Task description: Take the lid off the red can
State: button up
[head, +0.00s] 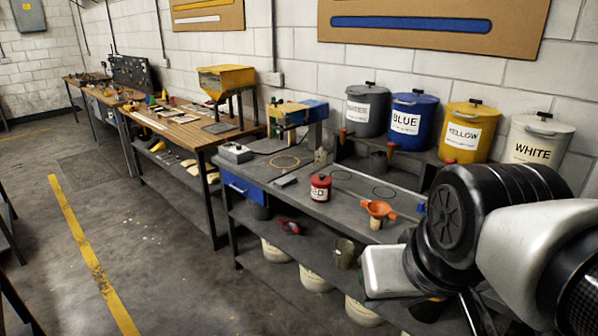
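The small red can (320,193) stands upright on the grey workbench, with a pale label reading RED on its front. Its lid (321,178) sits on top with a small dark knob. My arm fills the lower right of the head view, and its pale end part (388,271) is in front of the bench, to the right of and below the can in the picture. It is apart from the can. My gripper's fingers cannot be made out, so I cannot tell whether it is open.
An orange funnel (378,209) stands right of the can. Grey, blue (413,121), yellow (468,131) and white (537,139) lidded buckets line the back. A grey box (236,153) is on the left. Pails sit below.

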aim_at(321, 179)
jog(key=i+j+z, duration=0.3)
jog(key=i+j, duration=0.25)
jog(key=i+j+z, duration=0.35)
jog(key=i+j, duration=0.25)
jog(key=i+j+z, duration=0.15)
jog(key=j, duration=0.3)
jog(key=i+j+z, duration=0.15)
jog(key=i+j, duration=0.2)
jog(key=i+j+z, duration=0.15)
jog(key=j, duration=0.4)
